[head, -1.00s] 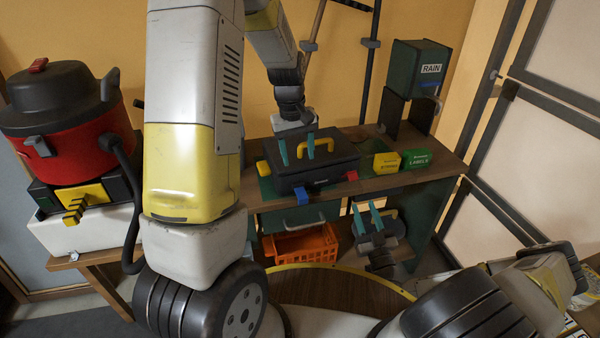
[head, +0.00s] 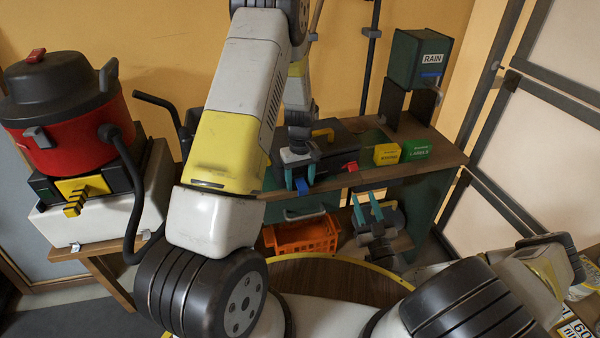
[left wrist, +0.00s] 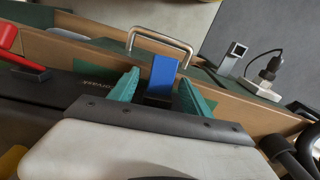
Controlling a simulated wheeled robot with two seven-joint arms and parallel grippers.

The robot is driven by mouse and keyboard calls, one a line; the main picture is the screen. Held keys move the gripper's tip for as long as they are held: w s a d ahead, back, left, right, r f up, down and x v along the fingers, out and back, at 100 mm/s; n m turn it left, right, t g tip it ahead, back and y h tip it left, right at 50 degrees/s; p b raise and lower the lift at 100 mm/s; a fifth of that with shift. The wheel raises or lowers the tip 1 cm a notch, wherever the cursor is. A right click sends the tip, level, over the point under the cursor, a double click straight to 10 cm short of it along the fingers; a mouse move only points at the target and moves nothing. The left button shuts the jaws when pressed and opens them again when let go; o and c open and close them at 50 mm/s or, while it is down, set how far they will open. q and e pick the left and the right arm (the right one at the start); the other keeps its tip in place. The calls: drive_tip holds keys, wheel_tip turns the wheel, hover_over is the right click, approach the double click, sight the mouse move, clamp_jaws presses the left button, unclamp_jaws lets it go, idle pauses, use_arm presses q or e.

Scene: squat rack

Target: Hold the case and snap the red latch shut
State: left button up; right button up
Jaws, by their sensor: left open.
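The dark case (head: 338,139) lies on the wooden bench, partly hidden by my left arm, its yellow handle (head: 323,133) on top. The red latch (head: 351,166) sticks out from its front edge; it also shows at the left of the left wrist view (left wrist: 8,36). The blue latch (head: 302,186) is nearer my left gripper (head: 300,176). In the left wrist view the blue latch (left wrist: 162,74) stands between the open teal fingers, with visible gaps. My right gripper (head: 367,210) is open and empty in front of the bench, below the red latch.
Yellow (head: 387,154) and green (head: 416,150) boxes sit right of the case. A green RAIN box (head: 418,62) stands behind them. An orange crate (head: 304,237) is under the bench. A red vacuum (head: 72,125) stands at left. A metal handle (left wrist: 160,42) shows beyond the blue latch.

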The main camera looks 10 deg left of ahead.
use_arm(q)
drive_tip(key=shift+f, duration=0.3)
clamp_jaws()
idle(1.2)
idle(0.4)
idle(0.5)
idle(0.4)
idle(2.7)
